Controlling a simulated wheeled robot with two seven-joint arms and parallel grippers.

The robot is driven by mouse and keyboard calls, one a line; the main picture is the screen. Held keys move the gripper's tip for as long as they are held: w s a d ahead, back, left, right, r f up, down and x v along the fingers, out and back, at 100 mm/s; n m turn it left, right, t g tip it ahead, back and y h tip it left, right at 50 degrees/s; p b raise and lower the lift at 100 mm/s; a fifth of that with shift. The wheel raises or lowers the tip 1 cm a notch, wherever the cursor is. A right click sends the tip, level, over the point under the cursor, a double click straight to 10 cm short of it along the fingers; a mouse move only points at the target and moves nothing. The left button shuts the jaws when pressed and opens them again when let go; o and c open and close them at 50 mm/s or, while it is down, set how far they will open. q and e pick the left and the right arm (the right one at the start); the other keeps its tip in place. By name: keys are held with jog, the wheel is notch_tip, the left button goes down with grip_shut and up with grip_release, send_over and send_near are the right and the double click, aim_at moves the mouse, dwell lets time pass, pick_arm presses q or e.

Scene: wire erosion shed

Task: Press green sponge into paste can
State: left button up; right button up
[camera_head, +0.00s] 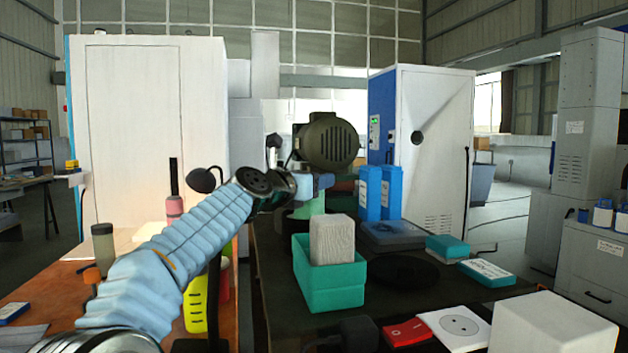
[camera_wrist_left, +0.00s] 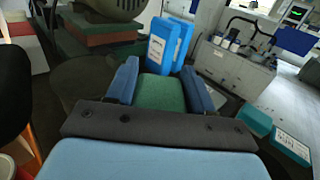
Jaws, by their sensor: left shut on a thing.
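My left arm reaches from the lower left to the middle of the head view, with its gripper (camera_head: 318,184) over the dark table behind a teal bin. In the left wrist view the two blue fingers (camera_wrist_left: 160,88) are shut on the green sponge (camera_wrist_left: 160,94), one on each side of it. In the head view a pale green surface (camera_head: 316,204) shows just under the fingers. I cannot tell whether it is all sponge or partly something else. I cannot clearly pick out the paste can in either view. My right gripper is not in view.
The teal bin (camera_head: 330,290) holds a grey block (camera_head: 332,240). Two blue boxes (camera_head: 391,191) stand behind it, near a dark motor (camera_head: 327,142). Teal boxes (camera_head: 487,272) lie to the right. A red box (camera_head: 407,332) and a white block (camera_head: 553,325) are at the front.

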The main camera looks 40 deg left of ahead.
pick_arm(q)
jog(key=shift+f, duration=0.2)
jog(key=shift+r+p, duration=0.7)
jog(key=shift+r, duration=2.95)
